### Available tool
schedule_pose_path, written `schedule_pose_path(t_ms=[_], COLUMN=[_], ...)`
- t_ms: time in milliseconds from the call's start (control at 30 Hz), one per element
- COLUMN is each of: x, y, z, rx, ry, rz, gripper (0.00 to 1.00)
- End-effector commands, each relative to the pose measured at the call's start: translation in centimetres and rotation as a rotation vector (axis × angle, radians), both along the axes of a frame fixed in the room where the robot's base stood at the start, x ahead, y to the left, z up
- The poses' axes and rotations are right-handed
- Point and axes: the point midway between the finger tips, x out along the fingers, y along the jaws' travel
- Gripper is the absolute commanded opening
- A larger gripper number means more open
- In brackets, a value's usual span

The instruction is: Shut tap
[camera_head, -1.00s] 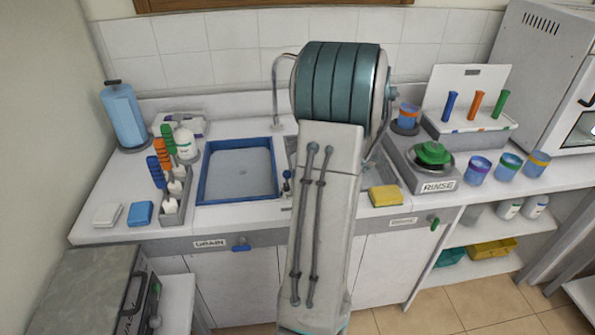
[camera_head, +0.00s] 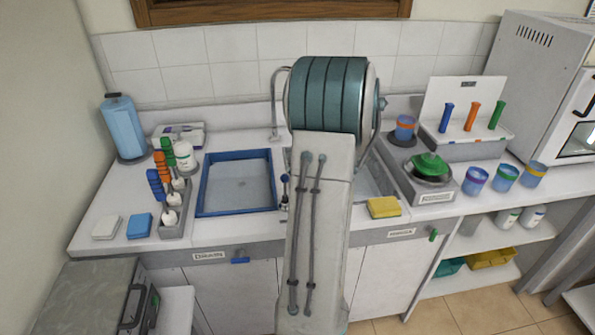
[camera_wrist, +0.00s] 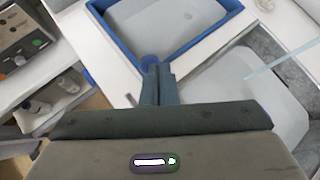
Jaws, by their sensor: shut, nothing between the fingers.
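The tap's thin curved grey spout (camera_head: 274,105) rises at the back of the counter, beside the blue-rimmed sink. A small upright lever with a blue knob (camera_head: 285,178) stands between the two basins, just left of my arm. In the wrist view, my gripper (camera_wrist: 157,70) is shut and empty, with its fingertips close to a round blue knob (camera_wrist: 150,61). I cannot tell whether they touch. My arm hides the gripper in the head view. A pale thin strip (camera_wrist: 285,60) crosses the wrist view at right; I cannot tell whether it is water.
The blue-rimmed sink (camera_head: 203,184) lies left of my arm and a metal basin (camera_head: 372,180) right of it. A yellow sponge (camera_head: 383,207) lies at the front edge.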

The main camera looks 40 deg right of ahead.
Motion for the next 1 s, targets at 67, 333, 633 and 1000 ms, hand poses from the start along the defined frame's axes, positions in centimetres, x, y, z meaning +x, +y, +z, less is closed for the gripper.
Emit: schedule_pose_path(t_ms=[67, 333, 633, 1000], x=[0.0, 0.0, -1.9, -6.2], y=[0.0, 0.0, -0.9, -3.1], z=[0.4, 0.3, 0.6, 6.2], rx=[0.000, 0.000, -0.001, -0.004], ry=[0.000, 0.000, 0.000, -0.002], rz=[0.000, 0.000, 0.002, 0.012], gripper=[0.00, 0.00, 0.00, 0.00])
